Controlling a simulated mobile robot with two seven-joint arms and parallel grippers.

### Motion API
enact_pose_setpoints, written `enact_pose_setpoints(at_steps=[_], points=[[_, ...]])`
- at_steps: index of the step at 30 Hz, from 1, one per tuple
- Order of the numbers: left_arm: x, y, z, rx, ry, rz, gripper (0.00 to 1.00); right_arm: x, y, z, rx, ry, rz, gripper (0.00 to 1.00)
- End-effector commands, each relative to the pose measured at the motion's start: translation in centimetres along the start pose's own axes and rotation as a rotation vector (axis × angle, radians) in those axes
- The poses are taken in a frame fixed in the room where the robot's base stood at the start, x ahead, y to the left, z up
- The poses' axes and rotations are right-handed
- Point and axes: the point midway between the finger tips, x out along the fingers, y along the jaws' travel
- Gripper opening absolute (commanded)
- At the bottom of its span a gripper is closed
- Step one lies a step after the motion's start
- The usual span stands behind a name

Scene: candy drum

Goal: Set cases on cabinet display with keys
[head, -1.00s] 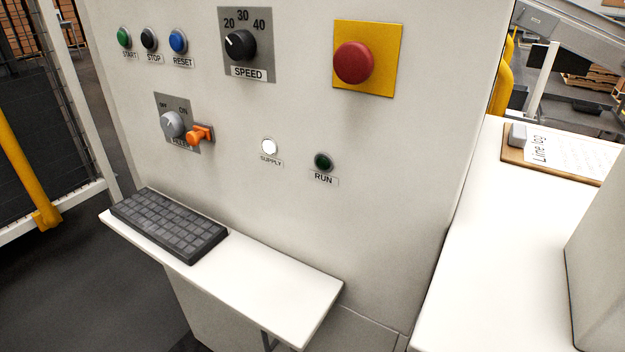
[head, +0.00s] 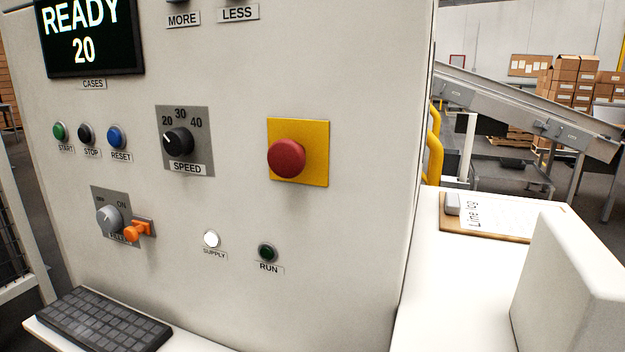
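The cabinet display (head: 92,36) at the upper left of the head view reads "READY" and "20", above a label "CASES" (head: 93,84). Two keys at the top edge are labelled MORE (head: 182,20) and LESS (head: 238,13); the key above MORE is only partly in view and the key above LESS is cut off. A dark keyboard (head: 104,322) rests on a white shelf (head: 190,341) at the lower left. Neither of my grippers is in view.
The cabinet front also carries START, STOP and RESET buttons (head: 87,135), a speed knob (head: 178,141), a red mushroom button (head: 287,158) on a yellow plate, and an orange piece (head: 136,230) beside a grey knob (head: 109,218). A clipboard (head: 500,217) lies on a white surface at right.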

Motion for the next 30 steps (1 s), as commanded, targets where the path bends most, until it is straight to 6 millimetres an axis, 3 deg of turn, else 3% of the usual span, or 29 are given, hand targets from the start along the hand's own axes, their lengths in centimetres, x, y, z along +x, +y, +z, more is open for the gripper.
enact_pose_setpoints(at_steps=[20,23,30], points=[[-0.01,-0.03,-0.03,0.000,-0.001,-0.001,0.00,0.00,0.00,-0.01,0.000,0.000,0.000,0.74],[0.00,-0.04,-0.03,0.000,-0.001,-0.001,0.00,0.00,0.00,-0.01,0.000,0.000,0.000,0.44],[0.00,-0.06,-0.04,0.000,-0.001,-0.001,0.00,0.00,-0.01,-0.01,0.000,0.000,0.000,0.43]])
